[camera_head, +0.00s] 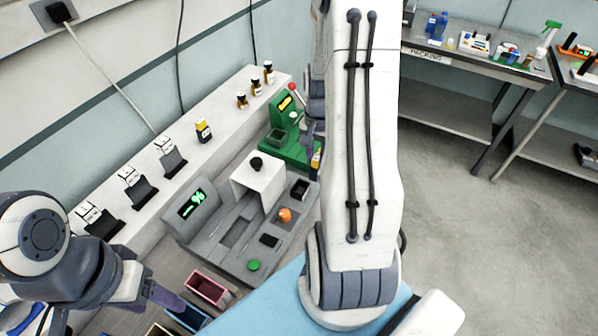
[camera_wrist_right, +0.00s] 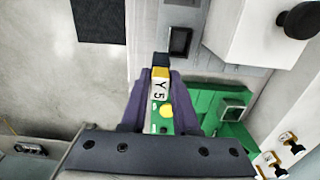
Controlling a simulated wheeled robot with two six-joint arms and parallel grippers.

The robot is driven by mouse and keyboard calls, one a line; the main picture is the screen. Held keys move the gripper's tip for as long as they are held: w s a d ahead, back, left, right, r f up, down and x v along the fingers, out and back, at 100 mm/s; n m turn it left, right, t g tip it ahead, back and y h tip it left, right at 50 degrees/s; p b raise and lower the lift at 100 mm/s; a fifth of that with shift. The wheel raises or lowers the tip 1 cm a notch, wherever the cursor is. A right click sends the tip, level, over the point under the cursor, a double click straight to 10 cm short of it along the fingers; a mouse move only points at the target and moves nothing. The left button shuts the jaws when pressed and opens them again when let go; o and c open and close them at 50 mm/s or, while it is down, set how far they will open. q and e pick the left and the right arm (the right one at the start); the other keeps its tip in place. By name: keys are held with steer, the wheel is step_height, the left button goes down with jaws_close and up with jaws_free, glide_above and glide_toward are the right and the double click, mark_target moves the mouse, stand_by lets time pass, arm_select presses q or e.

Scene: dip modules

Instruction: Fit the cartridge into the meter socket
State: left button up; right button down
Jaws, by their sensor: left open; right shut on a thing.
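The grey meter (camera_head: 215,215) has a lit green display and stands in the middle of the head view. A raised dark square socket (camera_head: 300,188) sits at its far right end; it also shows in the right wrist view (camera_wrist_right: 180,42). My right gripper (camera_wrist_right: 158,78) is shut on the cartridge (camera_wrist_right: 160,90), which has a white "Y 5" label, a yellow band and a dark tip. The tip appears close to the socket but apart from it; the height gap is unclear. My right arm mostly hides that gripper in the head view. My left gripper (camera_head: 150,292) is open and empty at the lower left.
A green device (camera_head: 290,135) with a lit display stands behind the meter. A white block with a black knob (camera_head: 256,163) stands beside the socket. Small bottles and holders line the white shelf (camera_head: 225,118). A pink bin (camera_head: 208,288) lies in front.

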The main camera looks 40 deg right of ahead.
steer(key=a+f, duration=0.1)
steer(key=f, duration=0.1)
steer(key=w+a+f+p, duration=0.2)
steer(key=f, duration=0.1)
steer(key=shift+a+f, duration=0.3)
steer(key=shift+w+f, duration=0.1)
steer(key=shift+f, duration=0.45)
steer(key=c, duration=0.7)
jaws_free()
steer(key=shift+d, duration=0.15)
steer(key=shift+o, duration=0.2)
steer(key=shift+w+r, duration=0.1)
